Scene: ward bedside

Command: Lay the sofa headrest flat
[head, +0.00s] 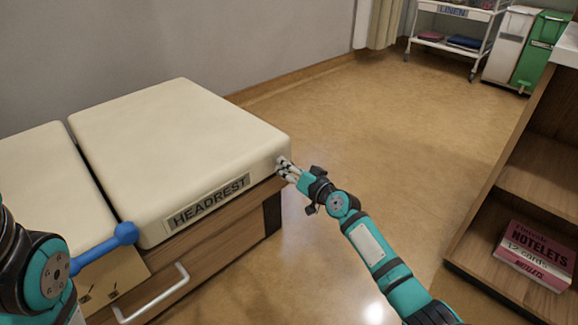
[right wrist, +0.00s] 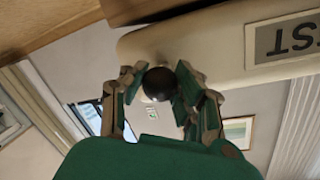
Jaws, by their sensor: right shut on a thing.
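The cream sofa headrest (head: 180,125), with a HEADREST label (head: 208,201) on its front side, looks about level over the wooden base. I cannot tell whether a small tilt is left. My right gripper (head: 284,168) is at the headrest's right front corner. In the right wrist view its fingers (right wrist: 160,85) are closed around a dark round knob (right wrist: 159,84) beside the headrest's cream side (right wrist: 215,50). A blue lever with a round end (head: 124,233) sticks out at the front, left of the label. My left gripper is out of view; only part of that arm shows.
A cream seat section (head: 35,175) adjoins the headrest on the left. A drawer handle (head: 155,296) juts from the base. A wooden shelf (head: 545,175) with a pink notelets box (head: 537,254) stands at right. A linen cart (head: 455,30) and bins stand far back. The floor between is clear.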

